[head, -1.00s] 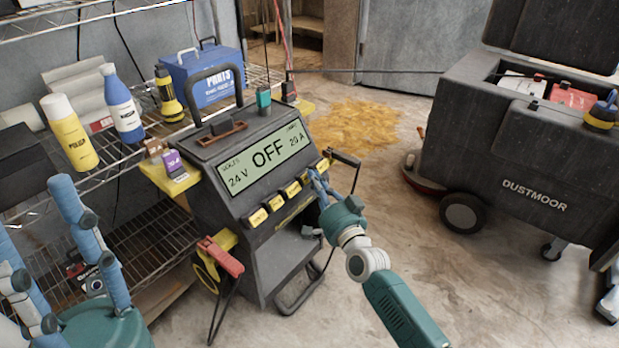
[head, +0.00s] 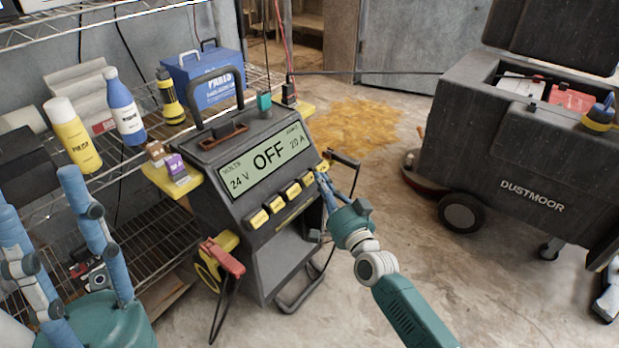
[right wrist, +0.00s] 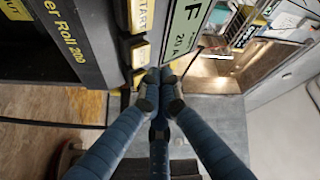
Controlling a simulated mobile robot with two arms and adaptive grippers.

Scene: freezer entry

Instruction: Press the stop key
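The charger (head: 225,165) has a lit display (head: 265,160) reading 24 V, OFF and 20 A. A slanted row of several yellow keys runs below the display; one key (head: 292,189) is clear in the head view. In the right wrist view a key labelled START (right wrist: 141,14) shows, with another key (right wrist: 140,53) below it whose label I cannot read. My right gripper (head: 320,172) is at the row's right end, its fingertips (right wrist: 160,74) together and empty, partly covering the keys there. Whether they touch a key is unclear.
A wire shelf (head: 110,175) with bottles and a blue parts box (head: 205,75) stands left of the charger. A red clamp (head: 222,256) hangs on its front left. A dark floor machine (head: 510,160) stands at the right, with open floor between.

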